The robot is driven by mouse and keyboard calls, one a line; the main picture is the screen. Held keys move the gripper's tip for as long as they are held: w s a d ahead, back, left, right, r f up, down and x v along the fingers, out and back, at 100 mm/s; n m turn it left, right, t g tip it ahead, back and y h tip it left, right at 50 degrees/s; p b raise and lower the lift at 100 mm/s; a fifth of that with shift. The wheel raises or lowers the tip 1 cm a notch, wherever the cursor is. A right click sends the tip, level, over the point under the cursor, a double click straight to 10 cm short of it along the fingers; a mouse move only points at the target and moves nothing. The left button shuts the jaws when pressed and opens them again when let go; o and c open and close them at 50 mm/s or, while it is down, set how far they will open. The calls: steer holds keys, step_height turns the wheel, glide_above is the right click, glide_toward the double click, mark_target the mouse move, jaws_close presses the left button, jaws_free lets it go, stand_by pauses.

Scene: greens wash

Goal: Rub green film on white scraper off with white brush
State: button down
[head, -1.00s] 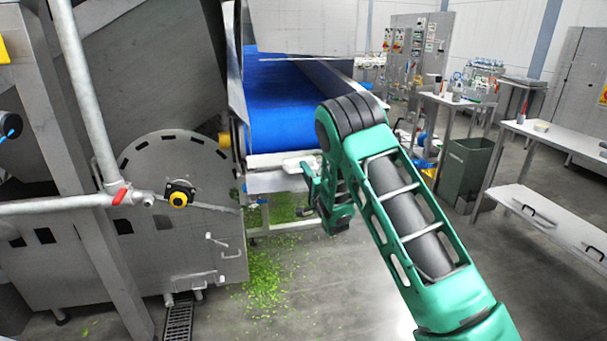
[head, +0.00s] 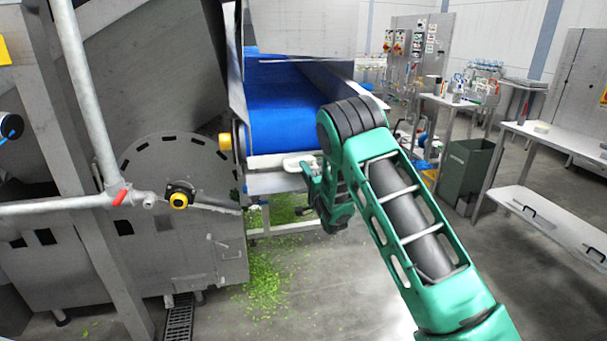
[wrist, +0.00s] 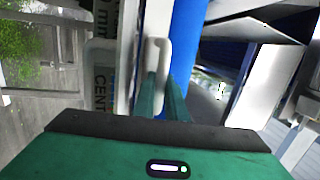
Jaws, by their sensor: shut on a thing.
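The white scraper (head: 262,161) is a pale strip across the lower front end of the blue conveyor belt (head: 285,105). My gripper (head: 314,178) is at the right part of this strip, shut on the white brush (head: 297,162). In the wrist view the brush's rounded white handle (wrist: 163,46) rises between my two green fingers (wrist: 164,98), alongside the blue belt (wrist: 188,45). The brush is at or very close to the scraper; I cannot tell whether they touch. No green film can be made out on the scraper, and the brush's bristles are not clearly seen.
A grey steel machine (head: 150,235) stands at the left. Green leaf scraps (head: 265,280) lie on the floor below the belt end. Steel tables (head: 560,140) and a dark green bin (head: 466,168) stand at the right. The floor in front is otherwise open.

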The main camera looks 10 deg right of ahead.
mark_target(315, 166)
steer(key=shift+w, duration=0.2)
steer(key=shift+d, duration=0.1)
steer(key=shift+d, duration=5.9)
steer(key=shift+w+r, duration=0.1)
steer(key=shift+r, duration=0.05)
steer(key=shift+s+a, duration=0.2)
steer(key=shift+a, duration=3.8)
steer(key=shift+w+a, duration=0.15)
steer(key=shift+a, duration=1.85)
